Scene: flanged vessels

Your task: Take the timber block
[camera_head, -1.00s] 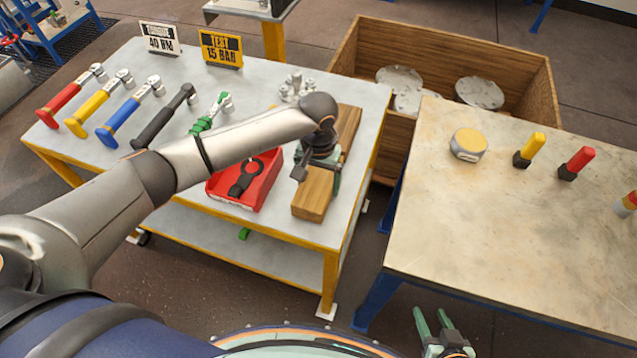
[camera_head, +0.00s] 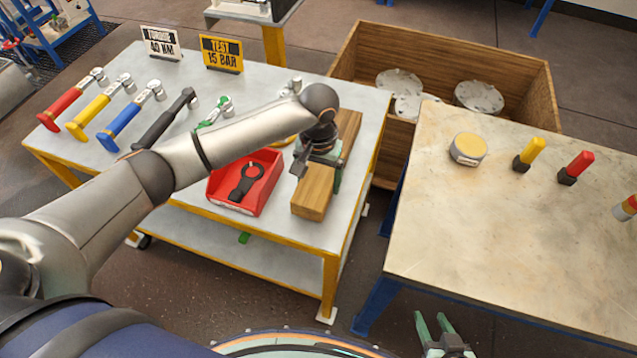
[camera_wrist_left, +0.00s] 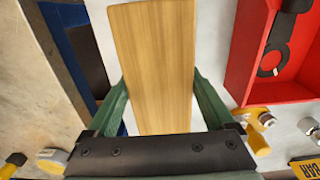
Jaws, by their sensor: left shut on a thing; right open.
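The timber block (camera_head: 314,192) is a long light-brown wooden beam lying on the grey-topped table near its right edge. My left gripper (camera_head: 322,168) comes down over its middle with its jaws shut on the block's sides. In the left wrist view the block (camera_wrist_left: 157,60) runs up between the green fingers of the left gripper (camera_wrist_left: 158,100). The hand and wrist hide part of the block in the head view. My right gripper (camera_head: 440,328) is open and empty at the bottom, low beside the right table.
A red tray (camera_head: 226,204) with a black tool lies just left of the block. Several coloured-handle wrenches (camera_head: 130,115) and two signs (camera_head: 221,53) stand further left. A wooden crate (camera_head: 372,50) with metal discs is behind. The right table (camera_head: 480,230) has much free surface.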

